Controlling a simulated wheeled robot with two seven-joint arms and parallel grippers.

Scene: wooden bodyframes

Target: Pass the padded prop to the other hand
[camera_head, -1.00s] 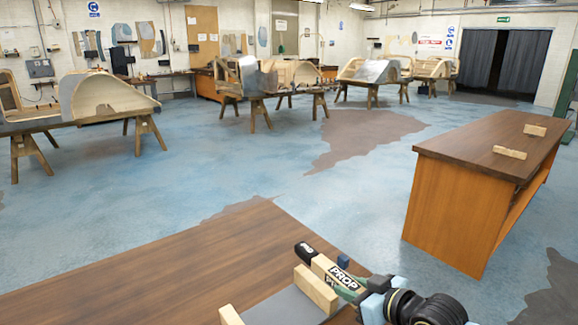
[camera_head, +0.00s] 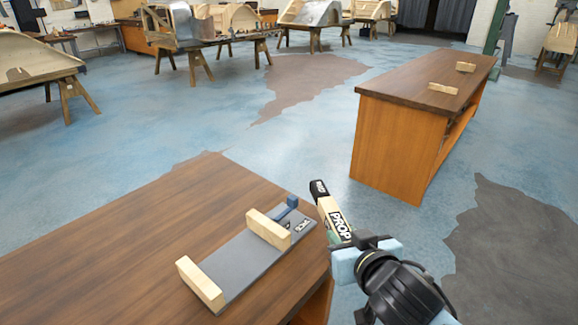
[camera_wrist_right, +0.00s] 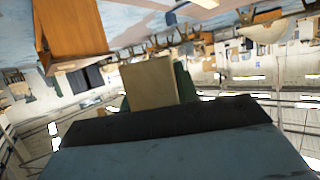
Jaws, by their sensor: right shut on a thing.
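The padded prop (camera_head: 336,214) is a wooden bar marked PROP with a black padded end. My right gripper (camera_head: 345,240) is shut on it, holding it in the air just past the right edge of the near table. The prop tilts up and to the left, its black end uppermost. In the right wrist view the wooden body of the prop (camera_wrist_right: 150,82) sticks out beyond the dark fingers. The fingers cover part of the prop. My left gripper is in neither view.
The near brown table (camera_head: 130,250) bears a grey board (camera_head: 240,268) with two wooden blocks and a blue piece at its far end. Another wooden bench (camera_head: 395,140) with two small wooden blocks stands beyond to the right. Blue floor lies free between them.

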